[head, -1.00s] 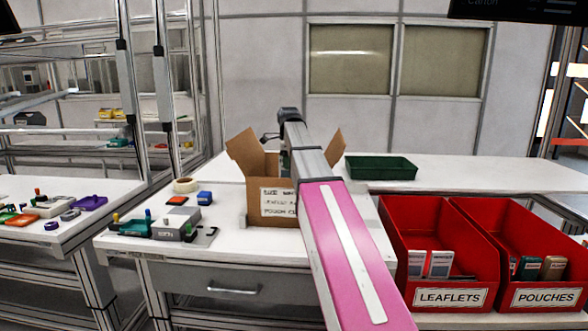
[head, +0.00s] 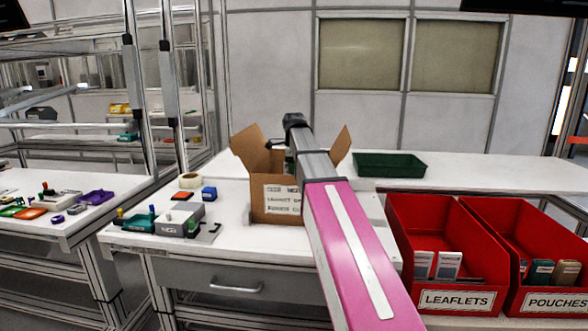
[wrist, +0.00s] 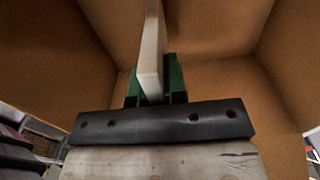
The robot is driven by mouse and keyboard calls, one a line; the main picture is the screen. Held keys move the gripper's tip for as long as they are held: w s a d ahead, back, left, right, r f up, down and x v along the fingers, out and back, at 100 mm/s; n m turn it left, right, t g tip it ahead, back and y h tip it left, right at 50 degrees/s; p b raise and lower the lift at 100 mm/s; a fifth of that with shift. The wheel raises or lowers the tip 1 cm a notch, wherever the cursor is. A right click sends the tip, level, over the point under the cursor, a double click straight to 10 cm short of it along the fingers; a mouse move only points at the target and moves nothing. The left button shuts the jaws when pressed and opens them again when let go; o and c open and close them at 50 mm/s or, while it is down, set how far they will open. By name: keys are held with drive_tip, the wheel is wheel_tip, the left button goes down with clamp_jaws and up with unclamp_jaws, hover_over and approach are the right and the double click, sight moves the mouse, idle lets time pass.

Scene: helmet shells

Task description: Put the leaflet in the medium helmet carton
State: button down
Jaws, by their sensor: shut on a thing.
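The brown carton (head: 272,208) stands open on the white table, its flaps spread. Its front label is partly covered by my arm, and I cannot clearly read its size. In the wrist view, the carton's inner walls (wrist: 215,85) surround my gripper (wrist: 156,85). My gripper is shut on a thin white leaflet (wrist: 151,45), held on edge between the green fingers. The leaflet's far end reaches the top of the picture, and I cannot tell whether it touches the carton. In the head view, my gripper and the held leaflet are hidden.
Red LEAFLETS (head: 457,299) and POUCHES (head: 552,302) bins stand at the right with items inside.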

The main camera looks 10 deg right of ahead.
drive_tip(key=c, duration=1.2)
unclamp_jaws()
drive_tip(key=shift+o, duration=0.2)
drive_tip(key=shift+r, duration=0.1)
wheel_tip(320, 180, up, 13)
